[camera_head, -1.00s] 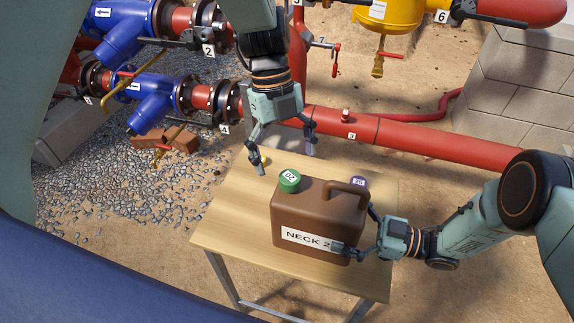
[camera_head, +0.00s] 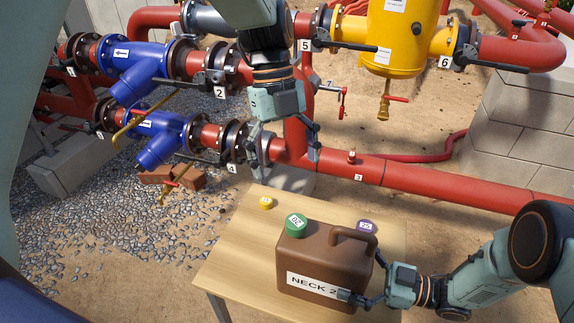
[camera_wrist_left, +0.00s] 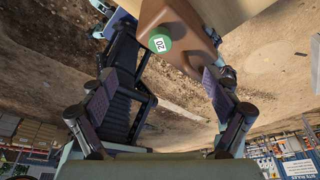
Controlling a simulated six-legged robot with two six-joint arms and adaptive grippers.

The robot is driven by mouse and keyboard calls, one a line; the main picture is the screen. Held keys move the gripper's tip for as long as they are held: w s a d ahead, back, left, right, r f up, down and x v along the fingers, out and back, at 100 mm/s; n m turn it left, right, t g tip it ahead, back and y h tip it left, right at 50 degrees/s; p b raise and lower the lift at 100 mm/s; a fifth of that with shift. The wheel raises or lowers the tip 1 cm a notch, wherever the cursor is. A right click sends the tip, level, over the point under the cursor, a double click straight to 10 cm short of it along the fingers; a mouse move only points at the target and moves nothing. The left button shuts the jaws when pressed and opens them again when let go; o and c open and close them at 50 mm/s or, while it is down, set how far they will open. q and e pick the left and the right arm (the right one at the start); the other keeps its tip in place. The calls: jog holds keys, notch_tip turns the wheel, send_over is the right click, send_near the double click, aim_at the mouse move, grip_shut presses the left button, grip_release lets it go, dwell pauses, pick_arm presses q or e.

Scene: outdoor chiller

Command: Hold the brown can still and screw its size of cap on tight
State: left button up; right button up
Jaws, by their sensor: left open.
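The brown can (camera_head: 322,262) stands upright on the wooden table, its label reading "NECK 2" with the rest covered by a finger. A green cap (camera_head: 296,225) marked 20 sits on the can's top left corner; how tight it is I cannot tell. It also shows in the left wrist view (camera_wrist_left: 160,40). My left gripper (camera_head: 289,158) is open and empty, above and apart from the green cap. My right gripper (camera_head: 366,284) is shut on the can's lower right end, one finger over the label. A yellow cap (camera_head: 266,203) and a purple cap (camera_head: 367,226) lie on the table.
The table (camera_head: 233,262) is bare to the left of the can. A red pipe (camera_head: 440,180) and blue valve bodies (camera_head: 158,140) run behind the table. A yellow vessel (camera_head: 396,40) hangs over the back. A grey block wall (camera_head: 525,115) stands at the right.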

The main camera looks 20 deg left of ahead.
pick_arm(q)
jog(key=v, duration=1.2)
dwell(0.4)
pick_arm(e)
jog(key=o, duration=1.5)
jog(key=shift+c, duration=0.2)
pick_arm(q)
jog(key=shift+a, duration=0.1)
pick_arm(e)
jog(key=d, duration=1.2)
